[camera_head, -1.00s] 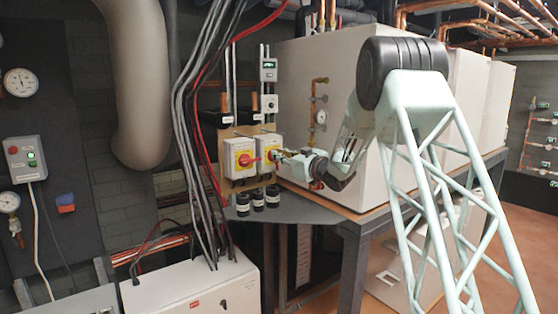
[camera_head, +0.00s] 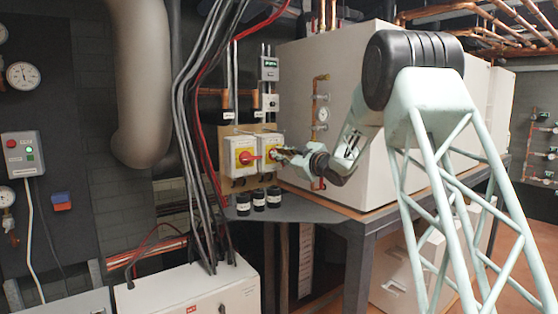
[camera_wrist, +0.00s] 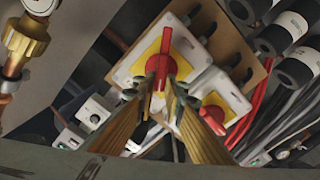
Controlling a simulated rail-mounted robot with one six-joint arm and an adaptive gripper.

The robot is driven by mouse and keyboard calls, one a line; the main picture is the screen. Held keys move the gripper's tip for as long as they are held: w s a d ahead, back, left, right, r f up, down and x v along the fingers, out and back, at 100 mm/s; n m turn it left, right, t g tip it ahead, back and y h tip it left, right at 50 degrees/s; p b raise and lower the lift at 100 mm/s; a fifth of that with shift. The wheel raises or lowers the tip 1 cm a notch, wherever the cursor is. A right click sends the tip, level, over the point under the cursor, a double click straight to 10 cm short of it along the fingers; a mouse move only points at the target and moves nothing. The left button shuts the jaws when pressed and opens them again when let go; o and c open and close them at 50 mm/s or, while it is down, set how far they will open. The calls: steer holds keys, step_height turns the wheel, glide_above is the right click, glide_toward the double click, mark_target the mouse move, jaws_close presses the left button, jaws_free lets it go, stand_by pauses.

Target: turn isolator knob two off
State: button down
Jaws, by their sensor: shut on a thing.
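Two isolator switches with yellow plates and red knobs sit side by side on a wooden board. The left isolator (camera_head: 241,154) is clear of my gripper, and its red knob shows in full. It also shows in the wrist view (camera_wrist: 218,108). The right isolator (camera_head: 270,142) is partly hidden by my gripper (camera_head: 281,153). In the wrist view my gripper (camera_wrist: 165,84) has one finger on each side of the right isolator's red knob (camera_wrist: 164,50) and is shut on it. The knob lies between the fingertips, tilted against the box edges.
Black and red cables (camera_head: 196,120) hang just left of the isolators. Black cylinders (camera_head: 258,200) stand below them. A copper pipe with a gauge (camera_head: 322,114) and a large white cabinet (camera_head: 350,70) are close on the right. A grey shelf (camera_head: 315,209) runs underneath.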

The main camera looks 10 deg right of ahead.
steer(key=n+b, duration=0.3)
steer(key=b, duration=0.1)
steer(key=f+n+b, duration=0.1)
steer(key=n+b, duration=0.3)
steer(key=b, duration=0.1)
steer(key=n+b, duration=0.3)
steer(key=b, duration=0.1)
steer(key=shift+s+a+f, duration=0.15)
steer(key=shift+a+f, duration=0.1)
steer(key=shift+a, duration=0.05)
steer(key=shift+n+b, duration=0.35)
steer(key=shift+n, duration=0.05)
steer(key=shift+r, duration=0.1)
steer(key=c, duration=2.7)
jaws_free()
steer(key=shift+v, duration=6)
